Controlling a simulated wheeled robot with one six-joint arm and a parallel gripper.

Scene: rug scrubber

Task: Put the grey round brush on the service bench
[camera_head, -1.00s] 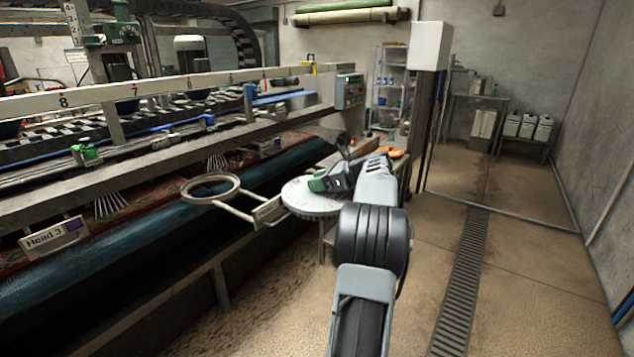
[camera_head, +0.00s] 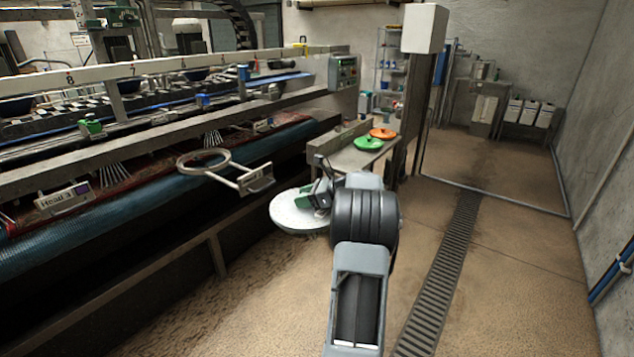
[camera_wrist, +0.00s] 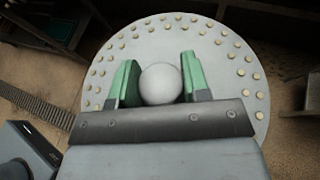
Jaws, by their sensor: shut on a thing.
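The grey round brush (camera_head: 293,214) is a pale disc held out to the left of my arm in the head view, above the floor. In the wrist view the brush (camera_wrist: 215,52) shows rings of small tan dots and a round knob (camera_wrist: 160,84) at its middle. My gripper (camera_wrist: 160,82) has green-lined fingers shut on that knob; it also shows in the head view (camera_head: 318,198). The service bench (camera_head: 342,158) stands beyond the brush, by the end of the machine, and bears a green disc (camera_head: 368,142) and an orange disc (camera_head: 383,133).
The long rug machine (camera_head: 150,180) fills the left side. An empty ring holder (camera_head: 203,161) on an arm juts out from it, near the brush. A post with a white box (camera_head: 425,28) stands behind the bench. The floor (camera_head: 520,260) at right is clear, with a drain grate (camera_head: 442,270).

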